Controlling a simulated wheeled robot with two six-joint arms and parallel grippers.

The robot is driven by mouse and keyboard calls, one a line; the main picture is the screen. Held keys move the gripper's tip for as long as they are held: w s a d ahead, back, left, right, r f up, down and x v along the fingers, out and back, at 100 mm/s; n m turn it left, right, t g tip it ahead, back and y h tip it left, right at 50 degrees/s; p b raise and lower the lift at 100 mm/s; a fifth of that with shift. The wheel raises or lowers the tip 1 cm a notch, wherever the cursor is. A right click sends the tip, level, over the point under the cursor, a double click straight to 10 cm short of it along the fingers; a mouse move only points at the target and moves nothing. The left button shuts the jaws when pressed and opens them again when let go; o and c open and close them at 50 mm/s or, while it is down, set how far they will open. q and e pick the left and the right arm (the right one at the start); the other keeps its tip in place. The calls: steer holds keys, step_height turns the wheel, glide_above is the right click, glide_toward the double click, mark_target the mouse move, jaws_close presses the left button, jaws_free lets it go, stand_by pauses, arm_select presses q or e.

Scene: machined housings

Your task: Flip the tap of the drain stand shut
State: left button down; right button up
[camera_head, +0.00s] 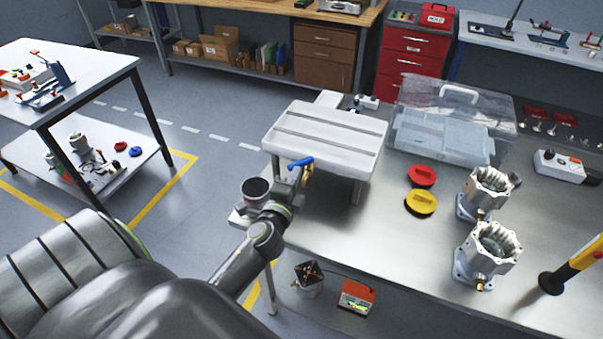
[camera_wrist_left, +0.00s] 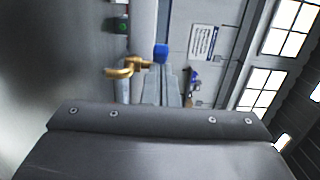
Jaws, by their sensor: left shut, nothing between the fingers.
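The drain stand (camera_head: 335,125) is a pale, grooved tray on legs at the left end of the metal bench. Its tap has a blue lever (camera_head: 301,162) above a brass body (camera_head: 308,174) at the tray's near edge. In the head view the lever lies roughly level, pointing left. In the left wrist view the brass body (camera_wrist_left: 124,70) and the blue lever end (camera_wrist_left: 161,54) show just beyond my fingers. My left gripper (camera_head: 291,184) is shut and empty, close beside and below the lever; I cannot tell whether it touches. My right gripper is out of view.
A red cap (camera_head: 422,175) and a yellow cap (camera_head: 421,202) lie right of the stand. A clear lidded box (camera_head: 440,135) stands behind them. Two metal housings (camera_head: 484,192) (camera_head: 487,252) stand further right. Floor is open left of the bench.

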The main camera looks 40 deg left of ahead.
mark_target(288, 169)
arm_select(q)
steer(key=shift+w+a+m+t+h, duration=0.15)
steer(key=shift+a+m+h, duration=0.35)
steer(key=shift+m+h, duration=0.6)
steer(key=shift+a+m+t+h, duration=0.1)
steer(key=shift+a+m+h, duration=0.5)
steer(key=shift+h, duration=0.95)
steer(key=shift+w+a+m+t+h, duration=0.15)
steer(key=shift+a+m+h, duration=0.3)
steer(key=shift+m+h, duration=0.7)
steer(key=shift+w+a+m+g+h+b, duration=0.15)
steer(key=shift+w+a+m+h+b, duration=0.2)
steer(key=shift+h, duration=0.3)
steer(key=shift+w+a+m+g+h+b, duration=0.1)
steer(key=shift+w+a+m+h+b, duration=0.15)
steer(key=shift+a+h, duration=0.35)
steer(key=shift+w+a+m+g+h+b, duration=0.2)
steer(key=shift+a+m+h+b, duration=0.15)
steer(key=shift+h, duration=0.4)
steer(key=shift+r, duration=0.1)
